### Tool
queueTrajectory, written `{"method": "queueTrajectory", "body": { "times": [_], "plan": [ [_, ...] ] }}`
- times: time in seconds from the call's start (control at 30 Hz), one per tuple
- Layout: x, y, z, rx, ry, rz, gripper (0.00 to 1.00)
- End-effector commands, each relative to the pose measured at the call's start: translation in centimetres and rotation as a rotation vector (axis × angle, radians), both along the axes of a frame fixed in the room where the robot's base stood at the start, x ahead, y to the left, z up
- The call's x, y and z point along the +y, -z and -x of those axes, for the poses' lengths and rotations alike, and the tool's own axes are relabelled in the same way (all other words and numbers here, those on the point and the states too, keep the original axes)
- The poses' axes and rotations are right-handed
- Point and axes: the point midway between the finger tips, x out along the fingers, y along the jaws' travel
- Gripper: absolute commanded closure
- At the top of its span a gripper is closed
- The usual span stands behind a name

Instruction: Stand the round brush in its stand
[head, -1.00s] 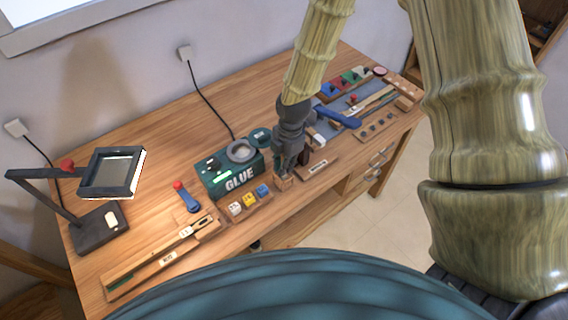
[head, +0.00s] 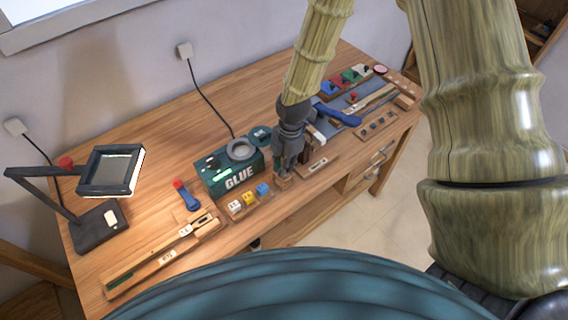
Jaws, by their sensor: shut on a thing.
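My gripper (head: 284,172) points down at the front edge of the bench, just right of the glue pot. It is shut, with its fingertips at a small wooden block (head: 283,184), which looks like the brush stand. The round brush is not clearly visible; what the fingers hold is mostly hidden by the gripper itself. I cannot tell whether the brush touches or sits inside the stand.
The green glue pot (head: 233,176) stands close left of my gripper, with small white, yellow and blue pieces (head: 249,199) before it. A labelled wooden block (head: 317,166) lies to the right. A blue-handled tool (head: 338,115) lies behind it. A lamp (head: 103,226) stands far left.

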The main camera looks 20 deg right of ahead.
Motion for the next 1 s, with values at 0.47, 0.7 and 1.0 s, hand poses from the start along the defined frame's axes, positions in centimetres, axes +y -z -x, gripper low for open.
{"method": "queueTrajectory", "body": {
  "times": [0.47,0.7,1.0],
  "plan": [
    [-0.01,0.47,0.00,0.000,0.000,0.000,1.00],
    [0.00,0.69,0.00,0.000,0.000,0.000,1.00],
    [0.00,0.96,0.00,0.000,0.000,0.000,1.00]
  ]
}}
